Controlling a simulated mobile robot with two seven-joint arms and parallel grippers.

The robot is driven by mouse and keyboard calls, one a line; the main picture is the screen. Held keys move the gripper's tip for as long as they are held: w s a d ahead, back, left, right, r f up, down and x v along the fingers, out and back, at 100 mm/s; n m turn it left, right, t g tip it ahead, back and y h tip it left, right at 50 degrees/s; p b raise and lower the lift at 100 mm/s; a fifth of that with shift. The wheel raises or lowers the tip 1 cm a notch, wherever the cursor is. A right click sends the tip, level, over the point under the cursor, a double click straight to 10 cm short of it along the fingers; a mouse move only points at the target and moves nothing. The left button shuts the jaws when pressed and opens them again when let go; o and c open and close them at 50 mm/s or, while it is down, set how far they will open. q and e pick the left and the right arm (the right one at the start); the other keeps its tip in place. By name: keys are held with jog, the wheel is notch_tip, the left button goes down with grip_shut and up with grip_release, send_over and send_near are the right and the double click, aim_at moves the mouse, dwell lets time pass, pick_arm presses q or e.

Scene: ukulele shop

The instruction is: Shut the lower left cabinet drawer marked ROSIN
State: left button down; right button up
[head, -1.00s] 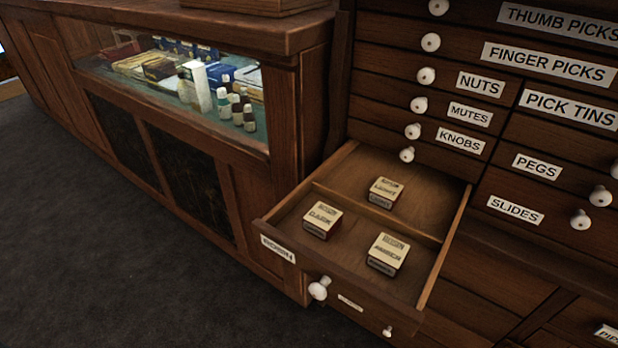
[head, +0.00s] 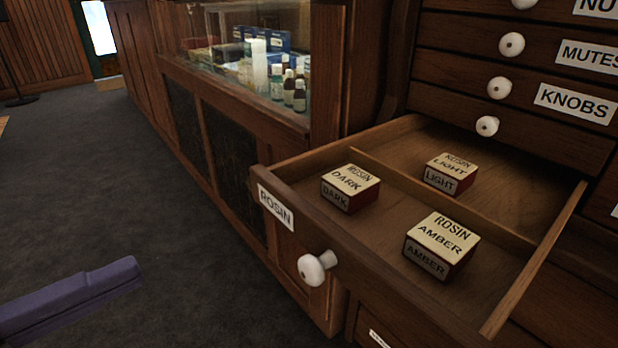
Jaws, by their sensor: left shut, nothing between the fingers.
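The ROSIN drawer (head: 470,171) is pulled well out of the wooden cabinet. Its front carries a white ROSIN label (head: 276,207) and a white round knob (head: 318,268). Three small rosin boxes lie inside: DARK (head: 350,188) and AMBER (head: 441,245) in the front compartment, and LIGHT (head: 451,174) behind the thin divider. My left gripper (head: 132,274), purple, reaches in from the lower left. Its jaws are shut and empty, and it is left of the drawer front, clear of the knob. My right gripper is out of view.
A glass-fronted wooden counter (head: 225,150) with bottles and boxes stands left of the drawer. Closed drawers, including KNOBS (head: 576,104) and MUTES, are above it. Another labelled drawer front is below. Dark carpet (head: 110,190) lies open on the left.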

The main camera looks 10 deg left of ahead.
aim_at(275, 204)
pick_arm(q)
jog(key=b+x, duration=0.2)
jog(key=x, duration=1)
jog(key=shift+w+r, duration=0.1)
jog(key=shift+w+d, duration=0.45)
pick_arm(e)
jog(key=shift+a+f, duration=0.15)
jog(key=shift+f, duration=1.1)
pick_arm(q)
jog(key=shift+w, duration=0.1)
